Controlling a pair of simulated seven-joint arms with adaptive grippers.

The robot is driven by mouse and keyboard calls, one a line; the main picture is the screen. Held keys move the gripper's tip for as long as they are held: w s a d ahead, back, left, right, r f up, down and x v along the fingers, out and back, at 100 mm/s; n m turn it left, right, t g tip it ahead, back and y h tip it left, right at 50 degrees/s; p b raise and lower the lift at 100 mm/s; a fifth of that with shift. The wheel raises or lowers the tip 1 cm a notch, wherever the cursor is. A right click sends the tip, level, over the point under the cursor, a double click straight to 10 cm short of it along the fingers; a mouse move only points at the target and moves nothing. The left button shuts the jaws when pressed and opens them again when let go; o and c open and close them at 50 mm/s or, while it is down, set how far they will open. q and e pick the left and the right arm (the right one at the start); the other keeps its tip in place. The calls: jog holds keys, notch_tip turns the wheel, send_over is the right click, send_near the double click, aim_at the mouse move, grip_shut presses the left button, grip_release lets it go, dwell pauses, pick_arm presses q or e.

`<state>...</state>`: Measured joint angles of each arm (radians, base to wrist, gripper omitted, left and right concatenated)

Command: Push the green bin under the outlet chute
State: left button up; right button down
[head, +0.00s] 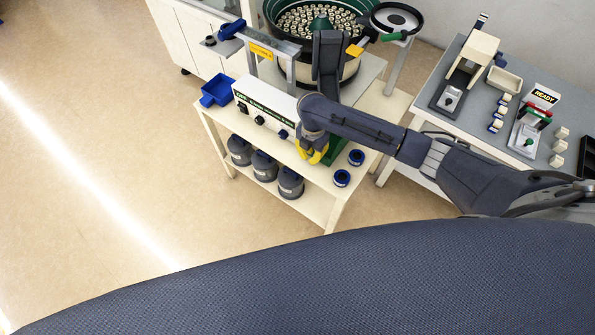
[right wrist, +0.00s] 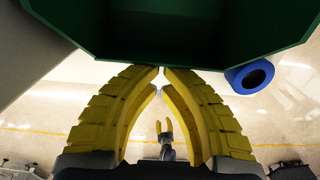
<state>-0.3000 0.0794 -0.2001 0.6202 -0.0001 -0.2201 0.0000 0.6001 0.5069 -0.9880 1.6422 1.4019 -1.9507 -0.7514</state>
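The green bin (head: 335,150) stands on the cream cart below the bowl feeder, mostly hidden behind my right arm. It fills the top of the right wrist view (right wrist: 200,52). My right gripper (head: 314,157) points down beside the bin's near side. Its yellow fingertips (right wrist: 162,70) come together at the bin's lower edge in that view, with nothing between them; contact is unclear.
A grey-topped table (head: 470,122) is at right. Floor at left is clear.

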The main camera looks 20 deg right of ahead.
jog(key=shift+w+d, duration=0.3)
jog(key=shift+d, duration=0.1)
